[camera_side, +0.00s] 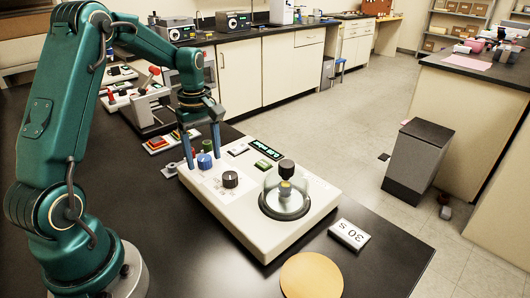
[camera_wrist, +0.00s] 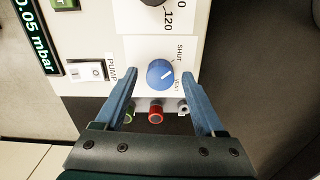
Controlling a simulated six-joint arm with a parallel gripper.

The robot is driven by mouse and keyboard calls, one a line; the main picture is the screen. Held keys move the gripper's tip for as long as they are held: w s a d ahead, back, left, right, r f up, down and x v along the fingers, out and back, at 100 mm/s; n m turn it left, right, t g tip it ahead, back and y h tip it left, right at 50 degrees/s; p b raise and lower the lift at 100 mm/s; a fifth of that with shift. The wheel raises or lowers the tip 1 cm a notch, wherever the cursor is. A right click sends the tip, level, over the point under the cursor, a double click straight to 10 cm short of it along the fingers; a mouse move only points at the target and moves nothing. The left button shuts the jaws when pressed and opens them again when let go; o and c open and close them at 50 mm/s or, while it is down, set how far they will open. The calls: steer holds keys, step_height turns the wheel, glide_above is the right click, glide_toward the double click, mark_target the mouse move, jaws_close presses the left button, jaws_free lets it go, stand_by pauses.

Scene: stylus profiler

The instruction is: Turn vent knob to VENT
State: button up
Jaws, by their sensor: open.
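The blue vent knob (camera_wrist: 160,73) sits on the white console (camera_side: 222,212); it also shows in the side view (camera_side: 205,160). Its white mark points up and right in the wrist view, towards the SHUT label (camera_wrist: 180,51). In the side view my gripper (camera_side: 203,158) points down over the console's back left corner. I cannot tell whether the fingers touch the knob.
A black dial knob (camera_side: 230,179) and a glass dome (camera_side: 286,195) stand on the console. The display (camera_wrist: 34,35) reads 0.05 mbar, near the PUMP switch (camera_wrist: 92,71). Red (camera_wrist: 155,114) and green fittings lie just past the knob. A timer (camera_side: 349,235) and tan disc (camera_side: 311,275) lie in front.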

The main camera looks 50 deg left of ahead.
jaws_close()
stand_by(0.3)
steer(key=m, duration=0.3)
steer(key=shift+m, duration=0.4)
steer(key=m, duration=0.4)
steer(key=shift+m, duration=0.3)
steer(key=m, duration=0.3)
steer(key=shift+d+m, duration=0.1)
steer(key=shift+m, duration=2.1)
